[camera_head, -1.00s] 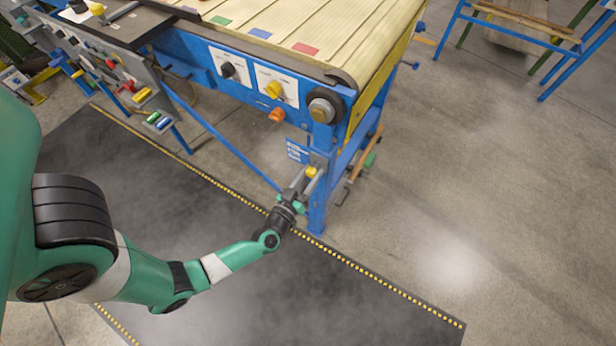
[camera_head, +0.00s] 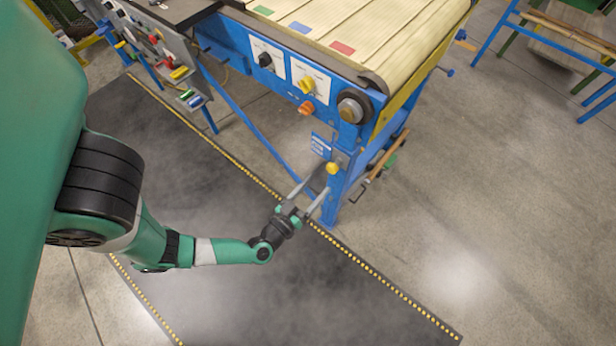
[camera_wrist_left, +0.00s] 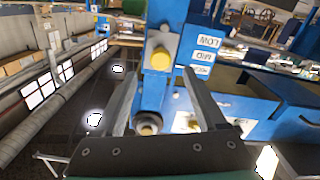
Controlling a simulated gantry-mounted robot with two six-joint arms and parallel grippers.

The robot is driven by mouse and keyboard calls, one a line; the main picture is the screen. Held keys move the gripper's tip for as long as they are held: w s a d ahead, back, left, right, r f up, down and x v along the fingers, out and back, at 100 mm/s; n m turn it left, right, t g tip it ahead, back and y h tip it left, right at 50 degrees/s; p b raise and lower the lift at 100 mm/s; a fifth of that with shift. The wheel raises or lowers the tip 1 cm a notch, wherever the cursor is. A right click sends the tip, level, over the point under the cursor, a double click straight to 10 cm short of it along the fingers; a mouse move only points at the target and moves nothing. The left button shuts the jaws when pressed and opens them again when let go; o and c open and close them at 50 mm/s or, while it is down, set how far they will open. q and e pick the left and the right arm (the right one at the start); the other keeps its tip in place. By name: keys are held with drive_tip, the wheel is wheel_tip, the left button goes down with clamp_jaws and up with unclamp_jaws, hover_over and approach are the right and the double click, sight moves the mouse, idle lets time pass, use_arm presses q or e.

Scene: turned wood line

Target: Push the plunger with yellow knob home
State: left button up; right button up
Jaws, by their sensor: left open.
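The plunger's yellow knob (camera_head: 332,168) sticks out from the blue leg of the conveyor table, below the control panels. In the left wrist view the knob (camera_wrist_left: 160,57) shows between the finger lines, in front of a blue upright. My left gripper (camera_head: 313,187) is open and empty, with its two fingers spread and pointing toward the knob. The fingers also show in the left wrist view (camera_wrist_left: 160,74), one on either side. A gap seems to remain between fingers and knob; its size is hard to tell. My right gripper is out of view.
Above the knob are a yellow rotary knob (camera_head: 307,86), an orange knob (camera_head: 306,108), a black knob (camera_head: 265,60) and a round roller end (camera_head: 352,106). A blue label (camera_head: 321,144) sits beside the leg.

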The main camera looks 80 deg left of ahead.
use_arm(q)
drive_tip(key=shift+v, duration=1.55)
